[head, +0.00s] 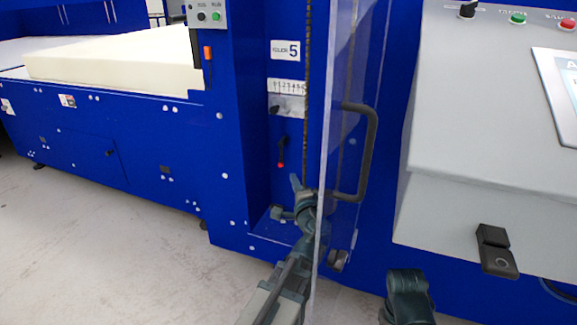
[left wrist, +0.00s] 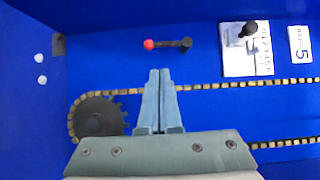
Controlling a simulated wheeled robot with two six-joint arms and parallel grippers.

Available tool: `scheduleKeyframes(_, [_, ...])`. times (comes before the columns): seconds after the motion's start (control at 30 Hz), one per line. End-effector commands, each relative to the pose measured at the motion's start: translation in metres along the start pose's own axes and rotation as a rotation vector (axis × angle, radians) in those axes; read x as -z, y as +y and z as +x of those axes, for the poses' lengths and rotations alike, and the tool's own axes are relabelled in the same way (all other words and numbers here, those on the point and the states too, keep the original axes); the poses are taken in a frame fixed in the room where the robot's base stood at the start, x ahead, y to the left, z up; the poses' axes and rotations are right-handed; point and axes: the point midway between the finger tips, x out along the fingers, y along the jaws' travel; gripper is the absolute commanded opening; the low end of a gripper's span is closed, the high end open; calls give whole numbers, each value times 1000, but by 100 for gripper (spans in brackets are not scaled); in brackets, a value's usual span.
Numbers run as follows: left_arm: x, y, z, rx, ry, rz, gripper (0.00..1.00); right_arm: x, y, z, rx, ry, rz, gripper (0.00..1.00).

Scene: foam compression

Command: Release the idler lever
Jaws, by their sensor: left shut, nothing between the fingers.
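The idler lever (head: 283,150), a short black arm with a red knob, is on the blue panel inside the machine's recess. In the head view its red end points down. In the left wrist view the lever (left wrist: 170,43) lies across the picture, red knob to the left, just beyond my fingertips. My left gripper (head: 297,182) is shut and empty, below the lever in the head view; it also shows in the left wrist view (left wrist: 159,72). A gap shows between fingertips and lever there; I cannot judge its depth.
A drive chain (left wrist: 220,85) runs around a dark sprocket (left wrist: 100,113) near my fingers. A scale plate (head: 288,105) and number 5 label (head: 285,50) sit above the lever. A clear door (head: 334,130) with a black handle (head: 371,150) stands right beside my left arm.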

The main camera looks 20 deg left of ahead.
Motion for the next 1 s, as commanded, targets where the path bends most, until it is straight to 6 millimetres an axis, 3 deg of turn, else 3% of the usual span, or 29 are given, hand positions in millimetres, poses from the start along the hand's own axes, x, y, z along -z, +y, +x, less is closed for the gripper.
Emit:
scheduleKeyframes(0.6, [1, 0, 88, 0, -1, 0, 0, 0, 0, 1, 0, 0, 0, 0])
scheduleKeyframes(1.0, [0, 0, 100, 0, 0, 0, 0, 0, 0, 1, 0, 0, 0, 0])
